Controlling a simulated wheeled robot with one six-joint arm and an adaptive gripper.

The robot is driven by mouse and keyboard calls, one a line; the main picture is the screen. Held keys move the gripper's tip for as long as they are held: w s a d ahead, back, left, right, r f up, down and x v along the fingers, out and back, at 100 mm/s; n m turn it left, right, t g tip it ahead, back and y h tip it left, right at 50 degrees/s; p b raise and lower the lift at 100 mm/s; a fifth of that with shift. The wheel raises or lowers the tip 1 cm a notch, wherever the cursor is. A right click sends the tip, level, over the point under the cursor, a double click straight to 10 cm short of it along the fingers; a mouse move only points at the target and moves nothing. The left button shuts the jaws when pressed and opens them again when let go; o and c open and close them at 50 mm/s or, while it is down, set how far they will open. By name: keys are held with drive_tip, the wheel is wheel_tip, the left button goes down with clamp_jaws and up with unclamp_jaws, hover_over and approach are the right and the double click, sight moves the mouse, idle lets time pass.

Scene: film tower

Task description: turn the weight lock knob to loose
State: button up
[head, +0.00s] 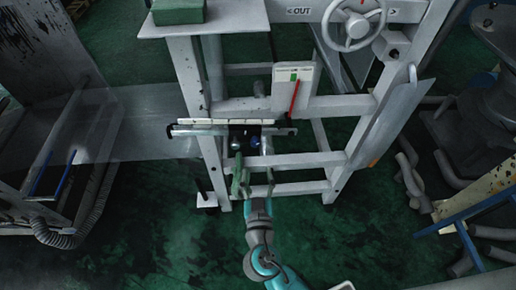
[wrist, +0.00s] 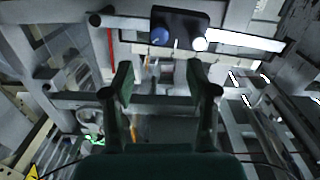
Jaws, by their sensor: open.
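A small black plate (head: 246,131) on the front of the grey frame carries two round knobs, one pale (head: 236,145) and one blue (head: 255,142). In the wrist view the black plate (wrist: 181,22) is at the top, with the blue knob (wrist: 160,36) on its left and the pale knob (wrist: 199,44) on its right. No readable label tells which one is the weight lock knob. My gripper (head: 254,178) is just below the plate in the head view. In the wrist view its fingers (wrist: 160,82) are apart, with nothing held between them, and the knobs lie beyond them.
A pale bar (head: 222,122) runs beside the black plate. A red lever (head: 294,97) on a white box (head: 297,78) is up to the right. Frame rails surround my gripper. A handwheel (head: 354,24) is at the top right. The green floor in front is clear.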

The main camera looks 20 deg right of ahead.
sight(255, 145)
drive_tip(key=x, duration=1.1)
drive_tip(key=shift+a, duration=0.1)
clamp_jaws()
